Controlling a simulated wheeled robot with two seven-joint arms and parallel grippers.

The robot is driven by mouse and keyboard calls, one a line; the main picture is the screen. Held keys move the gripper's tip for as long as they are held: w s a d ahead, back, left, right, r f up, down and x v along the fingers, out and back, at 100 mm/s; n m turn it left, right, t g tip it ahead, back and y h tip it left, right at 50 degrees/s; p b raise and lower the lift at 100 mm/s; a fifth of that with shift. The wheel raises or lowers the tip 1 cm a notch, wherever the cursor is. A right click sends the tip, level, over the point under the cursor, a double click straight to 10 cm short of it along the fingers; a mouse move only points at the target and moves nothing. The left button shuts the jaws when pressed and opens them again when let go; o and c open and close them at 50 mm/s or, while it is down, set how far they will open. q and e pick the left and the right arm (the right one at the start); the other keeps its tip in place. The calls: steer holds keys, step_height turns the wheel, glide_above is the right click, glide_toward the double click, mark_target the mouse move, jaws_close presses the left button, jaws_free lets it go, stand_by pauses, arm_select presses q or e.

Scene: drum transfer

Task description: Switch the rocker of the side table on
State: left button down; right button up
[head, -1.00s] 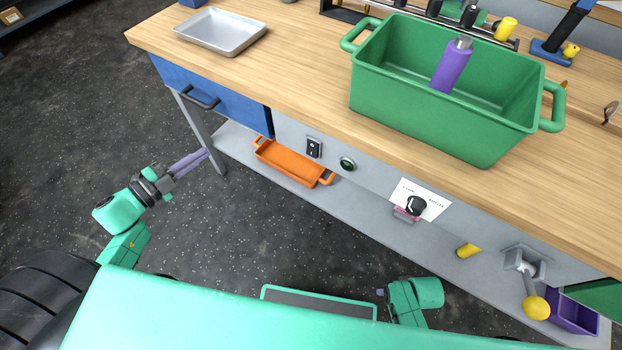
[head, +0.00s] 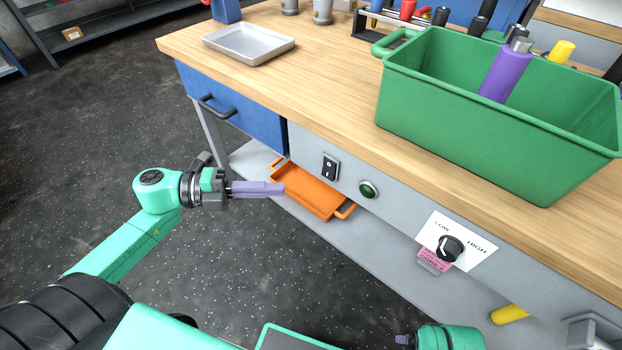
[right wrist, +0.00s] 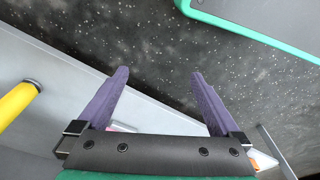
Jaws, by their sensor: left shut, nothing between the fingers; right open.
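The rocker (head: 330,167) is a small black switch on the grey front panel of the side table (head: 300,142), between the blue drawer and a green round button. Which way it is tipped is too small to tell. My left gripper (head: 284,189) is shut and empty, its purple fingers pointing right toward the panel. In the head view it shows to the left of and a little below the rocker, apart from it. My right gripper (right wrist: 160,82) is open and empty in the right wrist view; in the head view only a small part of it (head: 402,340) shows at the bottom edge.
An orange tray (head: 341,211) lies on the lower shelf below the rocker. A green button (head: 368,189) and a black dial (head: 450,248) are farther right on the panel. A blue drawer (head: 240,118) with a protruding handle is left. A green crate (head: 460,150) stands on top.

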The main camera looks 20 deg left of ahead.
mark_target(331, 179)
arm_select(q)
steer(key=w+d, duration=0.2)
steer(key=w+d+b, duration=0.1)
steer(key=w+d, duration=0.1)
steer(key=w+d+f, duration=0.1)
steer(key=w+d, duration=0.1)
steer(key=shift+d, duration=0.2)
arm_select(e)
steer(key=r, duration=0.4)
steer(key=shift+w+a, duration=0.3)
steer(key=shift+a, duration=0.05)
arm_select(q)
steer(key=shift+f, duration=0.1)
